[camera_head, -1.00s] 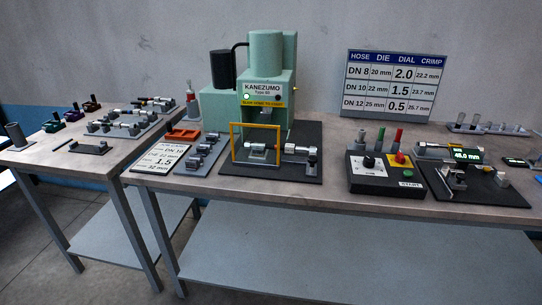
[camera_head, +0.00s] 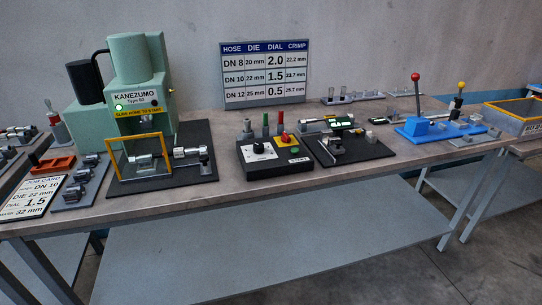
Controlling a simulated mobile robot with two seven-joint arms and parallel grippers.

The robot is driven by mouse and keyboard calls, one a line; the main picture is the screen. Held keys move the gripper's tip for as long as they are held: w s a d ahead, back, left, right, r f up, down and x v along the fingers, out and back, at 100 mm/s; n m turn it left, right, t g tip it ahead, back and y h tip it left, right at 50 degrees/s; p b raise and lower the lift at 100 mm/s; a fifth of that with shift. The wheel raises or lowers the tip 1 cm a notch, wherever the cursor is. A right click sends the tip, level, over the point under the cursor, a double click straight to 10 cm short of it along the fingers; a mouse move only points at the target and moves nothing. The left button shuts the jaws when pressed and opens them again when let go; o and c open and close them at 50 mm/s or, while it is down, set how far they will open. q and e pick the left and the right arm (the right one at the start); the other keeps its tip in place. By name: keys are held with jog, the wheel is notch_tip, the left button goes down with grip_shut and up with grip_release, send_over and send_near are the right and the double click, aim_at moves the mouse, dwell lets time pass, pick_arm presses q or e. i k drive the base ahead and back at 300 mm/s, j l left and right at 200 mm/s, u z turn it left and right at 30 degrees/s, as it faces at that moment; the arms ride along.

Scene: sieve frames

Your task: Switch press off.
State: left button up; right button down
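The green press (camera_head: 134,75), labelled KANEZUMO, stands at the left of the bench on a black base plate. A lit white-green lamp (camera_head: 119,108) shows on its front. A yellow frame (camera_head: 112,160) stands before its opening, around a grey metal fixture. The black control box (camera_head: 262,168) stands right of the press. It carries a black dial on a white plate (camera_head: 259,149), a red knob on a yellow plate (camera_head: 285,139), a green button (camera_head: 294,150) and a label reading START. Green and red posts stand behind it. Neither gripper is in view.
A black measuring plate (camera_head: 352,149) with a lit display lies right of the box. A blue lever fixture (camera_head: 434,130) and a yellow-rimmed bin (camera_head: 515,121) stand further right. A settings board (camera_head: 263,72) stands behind. The job card (camera_head: 33,197) lies at the left.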

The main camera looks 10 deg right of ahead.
aim_at(286, 138)
jog(key=i+l, duration=0.15)
jog(key=l, duration=0.4)
jog(key=i+l+u, duration=0.1)
jog(key=l, duration=0.5)
jog(key=i+l, duration=0.15)
jog(key=l, duration=0.4)
jog(key=i+l+u, duration=0.1)
jog(key=l, duration=0.45)
jog(key=i+l, duration=0.1)
jog(key=l, duration=0.5)
jog(key=i+l+u, duration=0.1)
jog(key=l, duration=0.5)
